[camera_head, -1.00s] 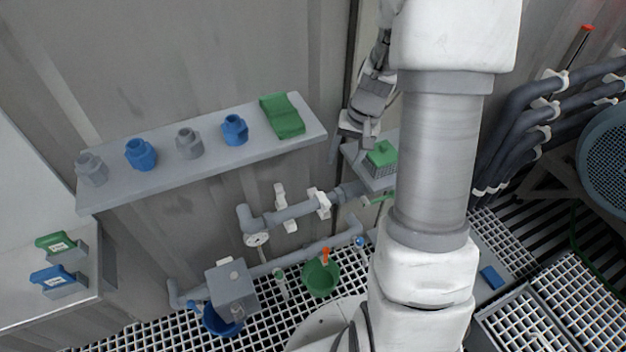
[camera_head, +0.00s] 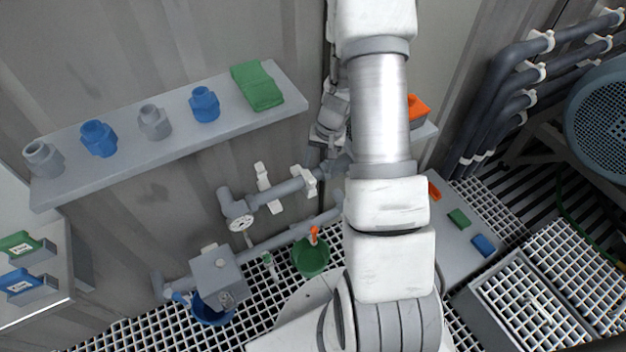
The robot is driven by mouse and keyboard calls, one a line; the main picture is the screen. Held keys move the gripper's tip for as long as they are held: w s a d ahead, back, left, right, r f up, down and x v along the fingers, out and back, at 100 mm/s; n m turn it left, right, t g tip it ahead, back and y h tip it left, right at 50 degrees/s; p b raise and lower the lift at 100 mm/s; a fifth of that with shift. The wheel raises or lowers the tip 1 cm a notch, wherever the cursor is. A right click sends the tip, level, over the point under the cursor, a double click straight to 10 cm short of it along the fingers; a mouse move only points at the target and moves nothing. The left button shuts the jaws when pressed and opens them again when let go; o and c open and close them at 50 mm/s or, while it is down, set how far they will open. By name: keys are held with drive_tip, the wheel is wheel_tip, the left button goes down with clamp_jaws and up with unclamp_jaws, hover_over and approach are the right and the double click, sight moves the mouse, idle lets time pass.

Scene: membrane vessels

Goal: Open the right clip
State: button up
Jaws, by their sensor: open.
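A grey pipe (camera_head: 285,190) runs along the wall and carries two white clips. The left clip (camera_head: 263,174) sits near the elbow and gauge. The right clip (camera_head: 310,183) is farther along to the right; whether it is closed is too small to tell. My gripper (camera_head: 318,153) points down just above and slightly right of the right clip. It is open, with nothing seen between its fingers. Contact with the clip cannot be made out. My own arm hides the pipe farther right.
A wall shelf (camera_head: 150,160) holds blue and grey fittings and a green block (camera_head: 257,86). An orange-topped box (camera_head: 417,107) sits behind my arm. Below are a green bucket (camera_head: 311,260), a blue bucket (camera_head: 209,312) and a grey box (camera_head: 216,272).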

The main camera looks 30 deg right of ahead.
sight(312, 179)
drive_tip(key=f, duration=0.2)
drive_tip(key=f+b, duration=0.1)
drive_tip(key=f, duration=0.1)
drive_tip(key=a+f, duration=0.1)
drive_tip(key=f, duration=0.1)
drive_tip(key=shift+w+f, duration=0.2)
drive_tip(key=shift+w, duration=0.2)
clamp_jaws()
drive_tip(key=shift+d, duration=0.1)
drive_tip(key=shift+s+d, duration=0.1)
drive_tip(key=shift+d, duration=0.05)
idle(0.8)
